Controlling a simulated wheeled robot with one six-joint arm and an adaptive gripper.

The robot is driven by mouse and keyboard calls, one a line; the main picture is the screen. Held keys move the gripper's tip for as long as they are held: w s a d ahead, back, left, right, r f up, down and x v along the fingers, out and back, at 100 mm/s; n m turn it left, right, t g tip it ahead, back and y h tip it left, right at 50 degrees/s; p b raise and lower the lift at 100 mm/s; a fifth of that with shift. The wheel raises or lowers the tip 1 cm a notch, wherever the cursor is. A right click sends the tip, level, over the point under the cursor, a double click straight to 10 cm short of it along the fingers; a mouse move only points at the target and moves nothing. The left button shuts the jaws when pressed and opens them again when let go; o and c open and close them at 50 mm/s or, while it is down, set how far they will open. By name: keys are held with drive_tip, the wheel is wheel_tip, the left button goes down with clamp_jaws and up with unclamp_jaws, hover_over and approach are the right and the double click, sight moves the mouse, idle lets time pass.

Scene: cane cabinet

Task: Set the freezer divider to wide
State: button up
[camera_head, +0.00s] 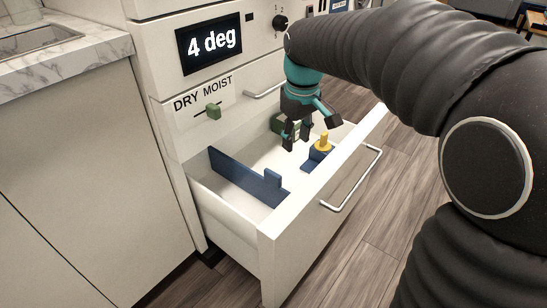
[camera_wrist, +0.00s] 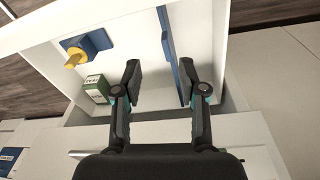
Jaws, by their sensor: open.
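The drawer (camera_head: 234,205) is pulled out. A blue divider (camera_head: 240,175) with an upright tab (camera_head: 272,179) stands across its left part. In the wrist view the divider (camera_wrist: 175,70) runs lengthwise, close to my right-hand finger. My gripper (camera_head: 309,130) is open and empty over the right part of the drawer, apart from the divider. In the wrist view my gripper (camera_wrist: 160,68) has its fingers spread above the white drawer floor. I see no width marks for the divider.
A yellow knob (camera_head: 324,141) on a blue base and a green box (camera_wrist: 96,88) are in the drawer's right part, near my gripper. The drawer front has a bar handle (camera_head: 352,180). Above are a "4 deg" display (camera_head: 212,44) and a green DRY/MOIST slider (camera_head: 212,111).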

sight(273, 172)
drive_tip(key=w+a+f+n+g, duration=0.1)
drive_tip(key=w+a+f+n, duration=0.1)
drive_tip(key=w+a+f, duration=0.35)
drive_tip(key=f, duration=0.4)
drive_tip(key=f+b, duration=0.1)
drive_tip(key=f, duration=0.3)
drive_tip(key=f+b, duration=0.1)
drive_tip(key=f, duration=0.4)
drive_tip(key=shift+w, duration=0.25)
drive_tip(key=shift+c, duration=0.3)
clamp_jaws()
